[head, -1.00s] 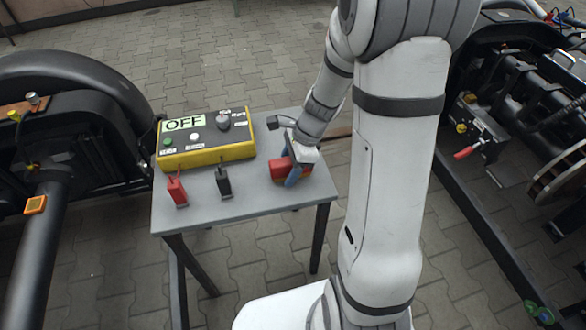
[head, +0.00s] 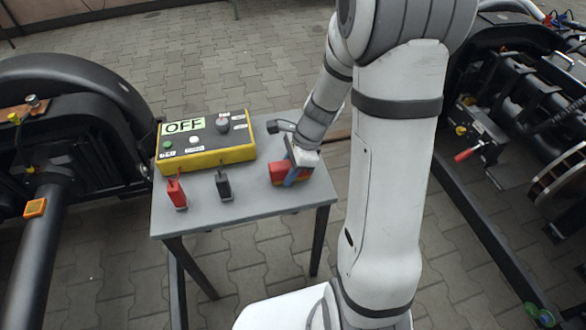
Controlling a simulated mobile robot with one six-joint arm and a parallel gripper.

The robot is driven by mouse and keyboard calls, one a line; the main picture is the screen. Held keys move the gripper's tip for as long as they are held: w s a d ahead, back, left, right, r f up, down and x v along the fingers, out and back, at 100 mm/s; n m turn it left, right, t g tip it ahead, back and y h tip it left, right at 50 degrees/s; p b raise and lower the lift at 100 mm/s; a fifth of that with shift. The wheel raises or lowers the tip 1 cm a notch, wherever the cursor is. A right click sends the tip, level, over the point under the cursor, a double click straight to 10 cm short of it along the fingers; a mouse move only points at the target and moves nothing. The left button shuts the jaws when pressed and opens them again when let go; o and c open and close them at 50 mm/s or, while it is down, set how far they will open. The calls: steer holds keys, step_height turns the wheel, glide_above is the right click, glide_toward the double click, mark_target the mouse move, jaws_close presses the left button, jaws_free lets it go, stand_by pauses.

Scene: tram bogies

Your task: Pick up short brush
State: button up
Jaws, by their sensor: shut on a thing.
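A small red and yellow object (head: 278,173), which looks like the short brush, is at the right end of the grey table (head: 240,208).
A yellow control box (head: 206,142) with an "OFF" display stands at the table's back left. A red clamp (head: 176,190) and a black clamp (head: 223,184) stand near the front edge. Dark bogies flank the table (head: 60,150). The table front between black clamp and gripper is clear.

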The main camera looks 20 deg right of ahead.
mark_target(288, 163)
steer(key=c, duration=0.3)
steer(key=shift+c, duration=0.2)
step_height(288, 163, up, 10)
steer(key=p, duration=0.4)
steer(key=shift+r, duration=0.25)
